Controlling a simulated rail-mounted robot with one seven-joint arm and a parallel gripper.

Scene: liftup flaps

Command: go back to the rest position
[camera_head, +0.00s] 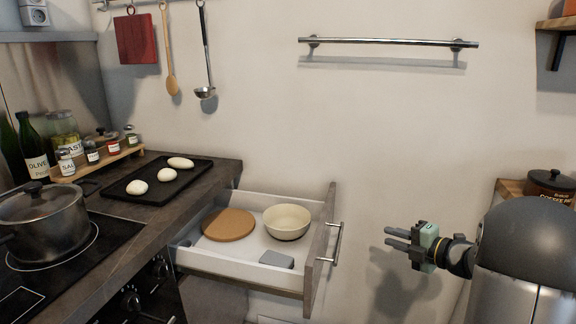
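My gripper (398,243) is at the right of the view, pointing left, in front of the bare wall. Its two grey fingers look apart, with nothing between them. It is clear of the drawer (221,262), which is pulled out below the counter. The drawer's metal bar handle (337,243) is to the left of my fingertips, with a gap between. The drawer holds a round wooden board (229,225), a cream bowl (287,221) and a small grey item (276,259).
A pot (43,222) stands on the stove at the left. A black tray (150,189) with white dough pieces and a spice rack (99,162) sit on the counter. A rail (388,42) is on the wall. A dark jar (549,187) stands at the right.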

